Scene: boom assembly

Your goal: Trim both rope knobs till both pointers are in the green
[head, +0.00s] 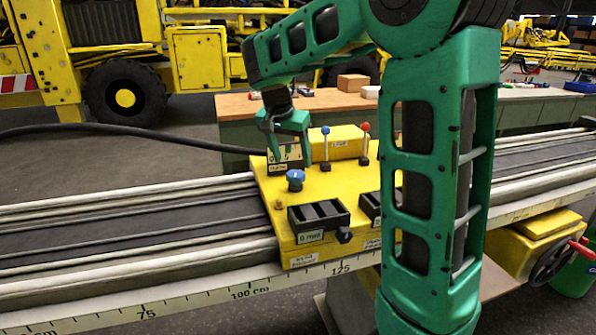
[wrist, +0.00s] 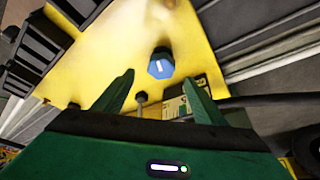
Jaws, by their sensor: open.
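A blue rope knob (head: 295,180) with a white line on top stands on the yellow carriage (head: 290,262). It also shows in the wrist view (wrist: 161,66), just beyond my fingertips. My gripper (head: 291,160) is open and empty, its fingers pointing down behind the knob in the head view. In the wrist view my gripper (wrist: 160,84) has its fingers apart, with the knob ahead of the gap and not between them. A gauge panel (head: 284,168) is partly hidden behind my gripper; its pointers cannot be read. A second rope knob is not visible; my arm covers the carriage's right part.
Two levers, one blue-topped (head: 326,148) and one red-topped (head: 365,146), stand close right of my gripper. A black open tray (head: 318,217) is at the carriage front. Rails run left and right. A bench (head: 232,106) stands behind.

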